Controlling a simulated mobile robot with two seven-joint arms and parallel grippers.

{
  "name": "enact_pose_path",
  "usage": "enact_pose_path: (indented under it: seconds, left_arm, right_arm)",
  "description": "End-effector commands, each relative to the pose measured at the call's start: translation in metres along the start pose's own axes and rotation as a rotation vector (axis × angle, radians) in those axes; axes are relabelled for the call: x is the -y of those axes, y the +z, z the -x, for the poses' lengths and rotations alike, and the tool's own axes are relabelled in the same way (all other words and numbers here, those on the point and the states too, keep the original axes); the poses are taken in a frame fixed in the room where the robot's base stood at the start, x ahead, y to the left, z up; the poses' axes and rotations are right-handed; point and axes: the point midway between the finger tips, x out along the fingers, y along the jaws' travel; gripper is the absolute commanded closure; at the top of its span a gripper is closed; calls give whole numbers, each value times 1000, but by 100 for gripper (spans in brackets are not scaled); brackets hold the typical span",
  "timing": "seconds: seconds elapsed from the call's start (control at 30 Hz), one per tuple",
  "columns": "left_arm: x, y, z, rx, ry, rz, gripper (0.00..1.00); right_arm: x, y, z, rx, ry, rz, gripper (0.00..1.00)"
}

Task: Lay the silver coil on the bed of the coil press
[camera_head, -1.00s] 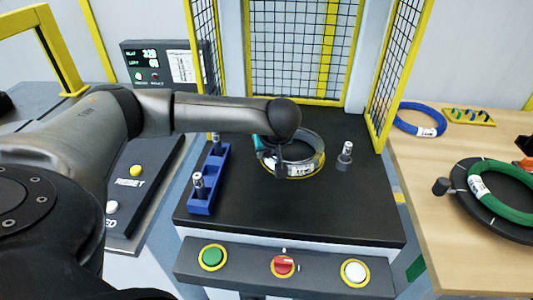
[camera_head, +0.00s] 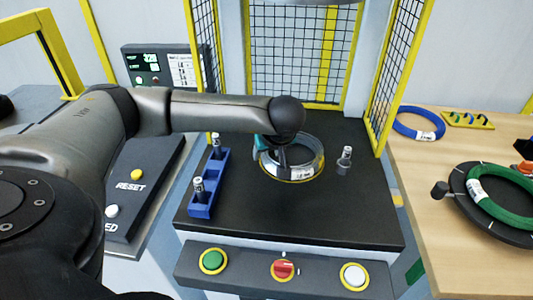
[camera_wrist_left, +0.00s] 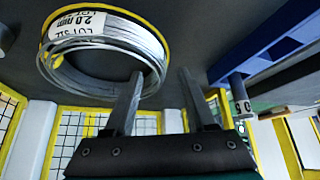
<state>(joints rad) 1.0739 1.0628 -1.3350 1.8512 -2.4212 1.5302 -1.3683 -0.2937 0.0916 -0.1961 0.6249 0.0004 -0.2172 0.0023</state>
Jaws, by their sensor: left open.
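The silver coil (camera_head: 302,172) with a white label lies flat on the dark bed (camera_head: 285,215) of the coil press, at a yellow ring marking. In the left wrist view the coil (camera_wrist_left: 72,68) and part of the yellow ring show at upper left. In the head view the left wrist hides part of the coil's far left side. My right gripper is not in view.
A blue holder (camera_head: 205,203) with posts stands left of the coil, and a single post (camera_head: 345,160) stands right. Yellow-framed mesh guards (camera_head: 400,60) flank the bed. A wooden table (camera_head: 425,205) at right bears a blue coil (camera_head: 410,120) and a green coil (camera_head: 495,210).

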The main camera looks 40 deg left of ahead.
Motion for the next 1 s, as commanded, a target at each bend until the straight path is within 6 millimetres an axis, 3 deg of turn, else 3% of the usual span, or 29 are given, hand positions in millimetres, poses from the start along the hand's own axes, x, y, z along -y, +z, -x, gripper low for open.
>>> enact_pose_path:
  seconds: [0.2, 0.4, 0.6, 1.0]
  left_arm:
    - [-1, -2, 51, -1, 5, 0, 44]
    - [-1, -1, 80, 0, 2, 1, 44]
    - [0, -1, 90, 0, 0, 0, 44]
    - [0, 0, 89, 0, 0, 1, 44]
  right_arm:
    - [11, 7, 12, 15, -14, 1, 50]
    - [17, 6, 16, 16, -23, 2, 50]
    - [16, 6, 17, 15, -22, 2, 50]
    - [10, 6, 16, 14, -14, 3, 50]
